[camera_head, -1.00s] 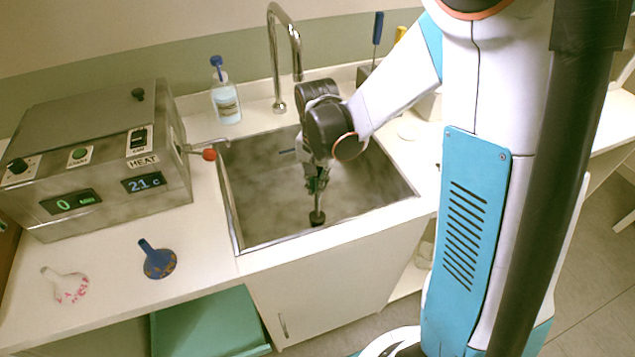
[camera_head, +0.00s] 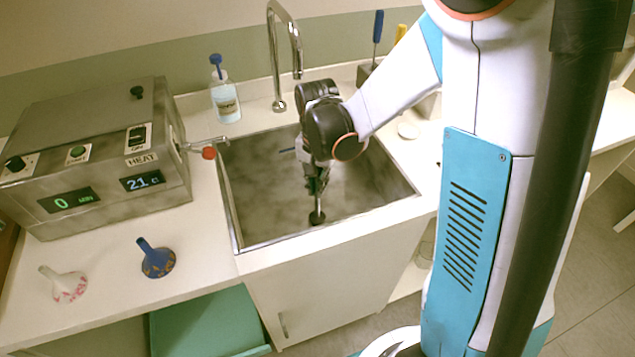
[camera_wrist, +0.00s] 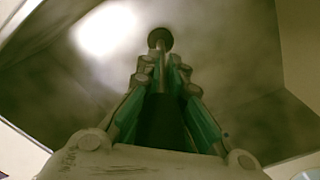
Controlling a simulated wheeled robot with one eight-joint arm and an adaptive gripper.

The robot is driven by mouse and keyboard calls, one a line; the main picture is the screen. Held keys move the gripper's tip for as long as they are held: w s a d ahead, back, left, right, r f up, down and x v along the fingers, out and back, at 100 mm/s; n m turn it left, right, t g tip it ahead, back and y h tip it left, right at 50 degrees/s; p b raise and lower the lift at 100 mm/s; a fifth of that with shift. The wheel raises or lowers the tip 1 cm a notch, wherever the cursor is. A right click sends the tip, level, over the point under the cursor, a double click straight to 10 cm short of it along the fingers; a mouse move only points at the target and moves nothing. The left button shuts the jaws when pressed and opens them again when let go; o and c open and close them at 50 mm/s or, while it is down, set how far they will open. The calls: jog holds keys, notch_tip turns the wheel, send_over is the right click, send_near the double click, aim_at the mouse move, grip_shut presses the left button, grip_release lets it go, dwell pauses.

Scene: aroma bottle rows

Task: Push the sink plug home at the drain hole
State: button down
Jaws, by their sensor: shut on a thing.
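The sink plug (camera_head: 317,217) is a dark round disc with a short stem, low inside the steel sink basin (camera_head: 255,203). My gripper (camera_head: 316,187) points down into the basin and is shut on the plug's stem. In the wrist view the plug (camera_wrist: 160,38) shows as a dark disc beyond the fingertips (camera_wrist: 160,68), its stem between them. The drain hole is not visible in either view; I cannot tell whether the plug sits over it or touches the basin floor.
A curved tap (camera_head: 289,45) stands behind the sink. A grey heater box (camera_head: 95,160) with a red-tipped lever (camera_head: 208,152) is at the left. A soap bottle (camera_head: 224,95) stands behind the sink's left corner. Blue (camera_head: 157,260) and pale (camera_head: 66,285) funnels lie on the counter.

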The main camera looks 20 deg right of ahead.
jog(key=shift+f+b, duration=0.7)
jog(key=shift+f, duration=0.2)
jog(key=c, duration=1.7)
grip_release()
jog(key=shift+o, duration=0.2)
jog(key=shift+r, duration=0.1)
notch_tip(320, 180, up, 12)
jog(key=shift+f, duration=0.1)
